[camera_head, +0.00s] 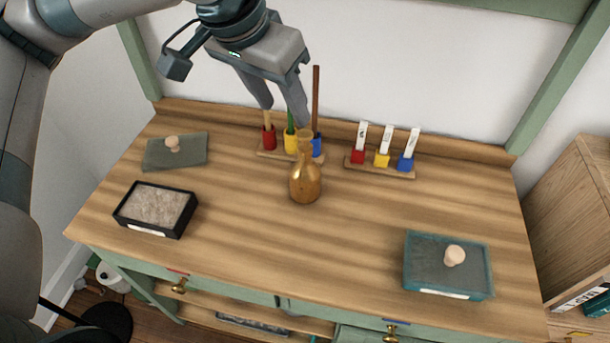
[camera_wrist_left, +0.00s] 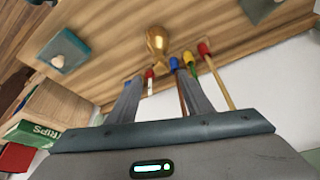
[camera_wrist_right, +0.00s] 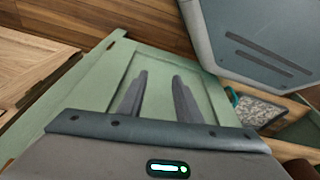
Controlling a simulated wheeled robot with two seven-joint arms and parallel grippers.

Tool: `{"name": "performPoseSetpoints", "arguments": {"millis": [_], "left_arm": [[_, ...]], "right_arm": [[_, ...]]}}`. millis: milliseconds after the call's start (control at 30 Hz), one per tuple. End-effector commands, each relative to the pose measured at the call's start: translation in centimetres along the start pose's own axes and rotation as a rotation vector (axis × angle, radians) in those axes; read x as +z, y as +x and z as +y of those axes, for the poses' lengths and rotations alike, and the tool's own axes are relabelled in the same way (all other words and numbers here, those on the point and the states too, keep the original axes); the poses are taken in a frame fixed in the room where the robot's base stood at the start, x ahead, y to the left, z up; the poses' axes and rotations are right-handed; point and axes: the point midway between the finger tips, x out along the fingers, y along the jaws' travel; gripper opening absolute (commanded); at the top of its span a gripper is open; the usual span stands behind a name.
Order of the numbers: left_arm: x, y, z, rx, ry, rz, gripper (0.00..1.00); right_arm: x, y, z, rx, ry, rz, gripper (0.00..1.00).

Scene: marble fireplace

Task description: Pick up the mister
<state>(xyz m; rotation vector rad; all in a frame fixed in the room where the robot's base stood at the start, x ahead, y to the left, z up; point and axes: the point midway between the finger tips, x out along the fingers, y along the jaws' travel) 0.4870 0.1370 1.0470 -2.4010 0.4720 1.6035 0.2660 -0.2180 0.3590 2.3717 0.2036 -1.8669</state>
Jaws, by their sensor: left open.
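The mister is an amber, brassy bottle (camera_head: 305,184) with a narrow neck. It stands upright near the middle of the wooden tabletop and also shows in the left wrist view (camera_wrist_left: 157,42). My left gripper (camera_head: 285,115) is open and empty, above and behind the mister, with its fingers pointing down over the coloured stick holders. It does not touch the mister. My right gripper (camera_wrist_right: 160,75) is away from the tabletop, in front of a green cabinet panel; its fingers are apart with nothing between them. It is out of the head view.
A rack (camera_head: 290,153) with tall sticks stands close behind the mister, partly hidden by my left fingers. A second rack (camera_head: 380,170) holds white tags.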

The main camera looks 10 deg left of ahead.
Motion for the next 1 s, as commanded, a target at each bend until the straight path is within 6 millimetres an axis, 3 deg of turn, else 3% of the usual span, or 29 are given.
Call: {"name": "performPoseSetpoints", "arguments": {"millis": [600, 1000], "left_arm": [[0.1, 10.0, 0.1, 0.002, -0.001, -0.003, 0.46], [0.1, 11.1, 0.1, 0.001, 0.000, 0.000, 0.46]], "right_arm": [[1.6, 2.9, 0.2, 0.000, 0.001, -0.004, 0.31], [1.9, 3.3, 0.2, 0.000, 0.001, -0.004, 0.31]]}}
